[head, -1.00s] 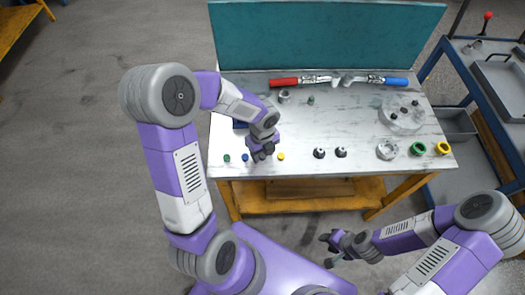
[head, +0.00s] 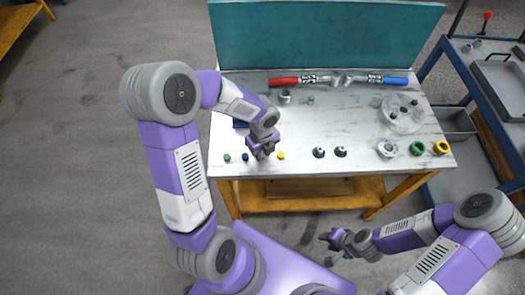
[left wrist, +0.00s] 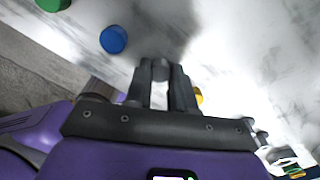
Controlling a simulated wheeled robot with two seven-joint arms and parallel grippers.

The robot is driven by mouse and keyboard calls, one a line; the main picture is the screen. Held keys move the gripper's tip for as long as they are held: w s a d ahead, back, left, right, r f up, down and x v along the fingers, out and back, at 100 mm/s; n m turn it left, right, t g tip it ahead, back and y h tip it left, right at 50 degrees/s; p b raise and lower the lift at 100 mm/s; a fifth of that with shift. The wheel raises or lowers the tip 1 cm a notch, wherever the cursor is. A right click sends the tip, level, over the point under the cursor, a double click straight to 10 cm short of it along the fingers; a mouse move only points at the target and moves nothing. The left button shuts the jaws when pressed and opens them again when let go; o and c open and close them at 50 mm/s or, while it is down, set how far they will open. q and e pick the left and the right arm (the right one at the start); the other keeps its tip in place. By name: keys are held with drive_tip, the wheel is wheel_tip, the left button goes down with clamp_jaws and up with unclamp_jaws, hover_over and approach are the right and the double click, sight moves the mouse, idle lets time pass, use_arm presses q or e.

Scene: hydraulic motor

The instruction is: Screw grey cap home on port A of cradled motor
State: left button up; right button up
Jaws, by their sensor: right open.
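My left gripper (head: 262,155) points down at the front edge of the bench, between a blue cap and a yellow cap. In the left wrist view its two dark fingers (left wrist: 160,78) stand close on either side of a small grey cap (left wrist: 160,68), with no clear gap. The head view does not show this cap clearly. My right gripper (head: 328,243) is open, in front of the bench and away from it. A blue piece (head: 240,125) shows partly behind my left forearm. I cannot make out the cradled motor or its port A.
A green cap (head: 227,157), the blue cap (head: 245,157) and the yellow cap (head: 281,155) lie along the front edge. Two dark fittings (head: 319,152) stand mid-front. Green and yellow rings (head: 441,147) lie right. Red-handled and blue-handled tools (head: 388,81) lie at the back. The bench centre is clear.

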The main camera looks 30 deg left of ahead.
use_arm(q)
drive_tip(key=shift+r, duration=0.1)
clamp_jaws()
drive_tip(key=shift+r+p, duration=2.95)
